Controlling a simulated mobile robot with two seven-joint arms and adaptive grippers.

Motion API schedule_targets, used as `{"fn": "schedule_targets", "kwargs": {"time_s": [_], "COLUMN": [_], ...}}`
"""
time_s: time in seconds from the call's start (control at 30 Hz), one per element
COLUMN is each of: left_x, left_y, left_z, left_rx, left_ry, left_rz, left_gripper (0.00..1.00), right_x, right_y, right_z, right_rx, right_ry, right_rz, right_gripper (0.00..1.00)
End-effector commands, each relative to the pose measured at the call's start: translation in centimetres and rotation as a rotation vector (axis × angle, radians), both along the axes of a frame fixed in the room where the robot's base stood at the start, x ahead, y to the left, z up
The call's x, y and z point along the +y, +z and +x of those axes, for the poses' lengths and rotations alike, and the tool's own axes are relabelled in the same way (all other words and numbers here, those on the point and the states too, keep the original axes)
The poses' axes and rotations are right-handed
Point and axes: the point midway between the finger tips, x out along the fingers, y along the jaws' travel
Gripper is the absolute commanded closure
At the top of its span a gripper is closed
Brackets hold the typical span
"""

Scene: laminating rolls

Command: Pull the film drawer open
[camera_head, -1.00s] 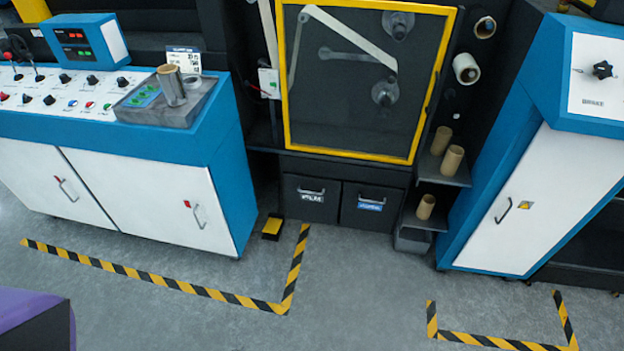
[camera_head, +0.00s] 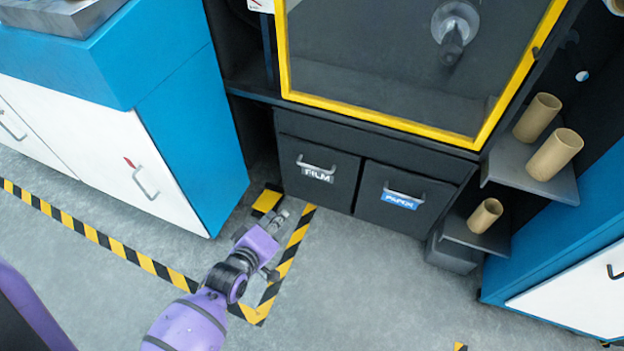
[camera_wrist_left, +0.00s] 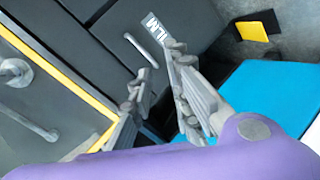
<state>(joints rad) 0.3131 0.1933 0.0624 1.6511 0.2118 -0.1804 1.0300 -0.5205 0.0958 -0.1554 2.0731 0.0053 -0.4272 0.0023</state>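The film drawer (camera_head: 318,186) is the left of two dark drawers under the yellow-framed window. It has a bar handle (camera_head: 315,165) and a FILM label, and looks shut. In the left wrist view the handle (camera_wrist_left: 141,50) lies beyond my fingers, and the label is partly covered by one finger. My left gripper (camera_head: 277,218) is in front of and below the drawer, to its left, apart from the handle. In the left wrist view its two fingers (camera_wrist_left: 158,82) are spread with nothing between them. My right gripper is not in view.
A second drawer (camera_head: 400,205) with a blue label is to the right. A blue and white cabinet (camera_head: 185,130) stands close on the left. Shelves with cardboard tubes (camera_head: 553,155) are on the right. The floor (camera_head: 370,285) in front of the drawers is clear.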

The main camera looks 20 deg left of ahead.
Motion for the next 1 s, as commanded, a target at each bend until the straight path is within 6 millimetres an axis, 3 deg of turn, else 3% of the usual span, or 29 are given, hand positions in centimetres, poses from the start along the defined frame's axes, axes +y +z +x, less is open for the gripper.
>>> {"fn": "schedule_targets", "kwargs": {"time_s": [0.03, 0.1, 0.2, 0.3, 0.5, 1.0], "left_x": [0.0, 0.2, 0.4, 0.5, 0.6, 0.4], "left_y": [-2.5, -3.4, -4.0, -4.1, -3.7, -5.0], "left_z": [2.9, 6.5, 10.8, 13.9, 16.8, 23.5], "left_rx": [-0.029, -0.073, -0.128, -0.170, -0.208, -0.209], "left_ry": [0.029, 0.072, 0.119, 0.151, 0.175, 0.176], "left_rz": [-0.066, -0.165, -0.289, -0.384, -0.470, -0.473], "left_gripper": [0.83, 0.83, 0.83, 0.83, 0.83, 0.83], "right_x": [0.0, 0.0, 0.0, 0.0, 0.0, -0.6], "right_y": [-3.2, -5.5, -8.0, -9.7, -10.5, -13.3], "right_z": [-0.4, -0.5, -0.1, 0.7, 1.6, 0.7], "right_rx": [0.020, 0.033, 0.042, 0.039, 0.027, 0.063], "right_ry": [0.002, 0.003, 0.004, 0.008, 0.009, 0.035], "right_rz": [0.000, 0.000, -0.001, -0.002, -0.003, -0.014], "right_gripper": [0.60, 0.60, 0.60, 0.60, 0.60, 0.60]}}
